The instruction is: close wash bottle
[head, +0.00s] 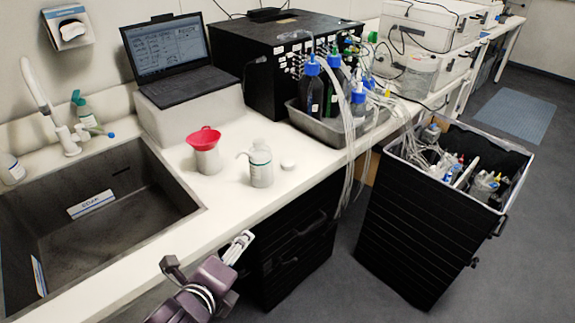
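The wash bottle (260,167) stands upright on the white counter. It is white with a label and has a spout-like part reaching out to its left. A small round white cap (288,163) lies on the counter just right of it, apart from it. My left gripper (206,257) is at the lower edge of the picture, in front of the counter edge and nearer than the bottle. Its two fingers are spread wide with nothing between them. My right gripper is out of the picture.
A white bottle (207,161) with a red funnel (204,138) stands left of the wash bottle. A dark sink (95,215) is at the left. A tray (335,128) of tubed bottles is behind right. The counter in front of the wash bottle is clear.

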